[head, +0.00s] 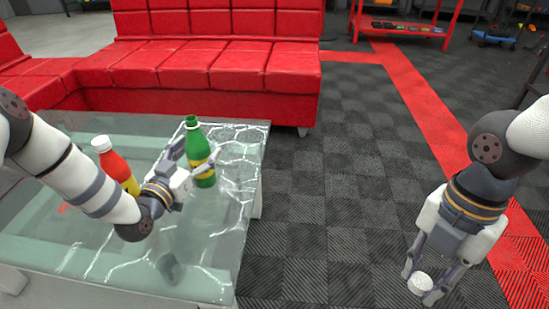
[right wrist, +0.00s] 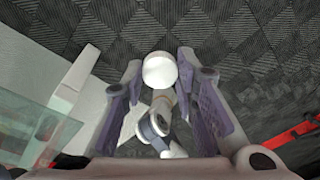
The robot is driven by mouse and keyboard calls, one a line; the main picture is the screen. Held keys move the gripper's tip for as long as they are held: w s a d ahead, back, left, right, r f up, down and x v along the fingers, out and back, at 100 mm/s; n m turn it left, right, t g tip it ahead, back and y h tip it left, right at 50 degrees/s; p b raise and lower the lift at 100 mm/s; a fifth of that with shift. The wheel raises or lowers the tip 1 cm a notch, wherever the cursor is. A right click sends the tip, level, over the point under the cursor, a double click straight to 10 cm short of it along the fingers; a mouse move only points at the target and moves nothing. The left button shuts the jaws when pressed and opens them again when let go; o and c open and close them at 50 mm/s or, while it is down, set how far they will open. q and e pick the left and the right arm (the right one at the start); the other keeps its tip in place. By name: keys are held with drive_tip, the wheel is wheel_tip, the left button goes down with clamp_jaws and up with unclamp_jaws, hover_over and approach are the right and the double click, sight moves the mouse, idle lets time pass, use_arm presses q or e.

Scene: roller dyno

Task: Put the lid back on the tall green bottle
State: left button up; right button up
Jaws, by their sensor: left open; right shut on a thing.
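The tall green bottle (head: 196,143) stands upright on the glass table, its green neck uncapped. My left gripper (head: 194,158) is open at the bottle's body, with a finger toward either side of it; I cannot tell whether they touch it. My right gripper (head: 420,284) is shut on a white round lid (head: 420,282), above the dark floor to the right of the table. In the right wrist view the lid (right wrist: 160,70) sits between the fingertips of my right gripper (right wrist: 160,72).
The glass table (head: 125,270) fills the lower left. A red bottle (head: 115,165) with a white cap stands on it, left of the green one and partly behind my left arm. A red sofa (head: 215,65) stands behind. Open checkered floor (head: 330,190) lies between table and right gripper.

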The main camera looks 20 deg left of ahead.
use_arm(q)
drive_tip(key=shift+w, duration=0.3)
drive_tip(key=shift+c, duration=0.6)
drive_tip(key=shift+r, duration=0.1)
clamp_jaws()
drive_tip(key=shift+r, duration=0.1)
